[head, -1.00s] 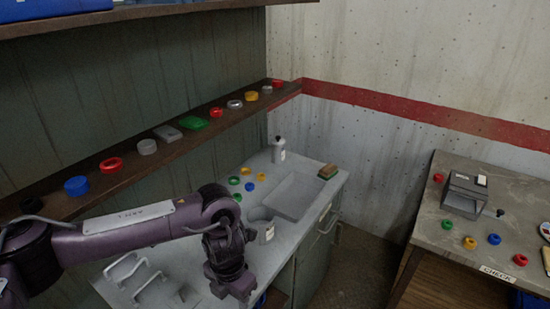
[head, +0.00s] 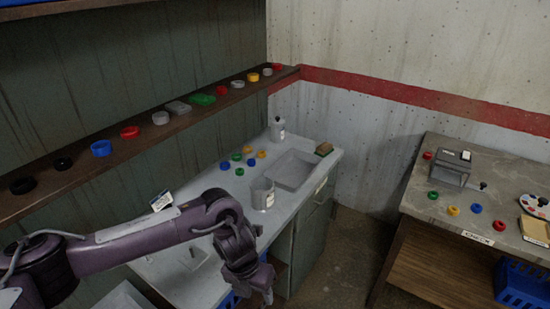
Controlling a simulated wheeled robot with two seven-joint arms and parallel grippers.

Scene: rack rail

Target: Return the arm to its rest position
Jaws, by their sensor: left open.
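My left arm comes in from the lower left, purple-grey, and stretches over the front of the grey sink counter (head: 205,270). Its wrist bends down, and my left gripper (head: 256,290) hangs at the bottom of the view, in front of the counter. Its jaws are open, and I see nothing held between them. The fingertips are close to the lower edge of the picture and hard to make out. My right gripper is not in view.
A grey cup (head: 263,193) stands beyond the wrist, by the sink basin (head: 294,171). A shelf (head: 140,143) with rings runs along the left wall. A table (head: 425,190) stands right, with open floor between.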

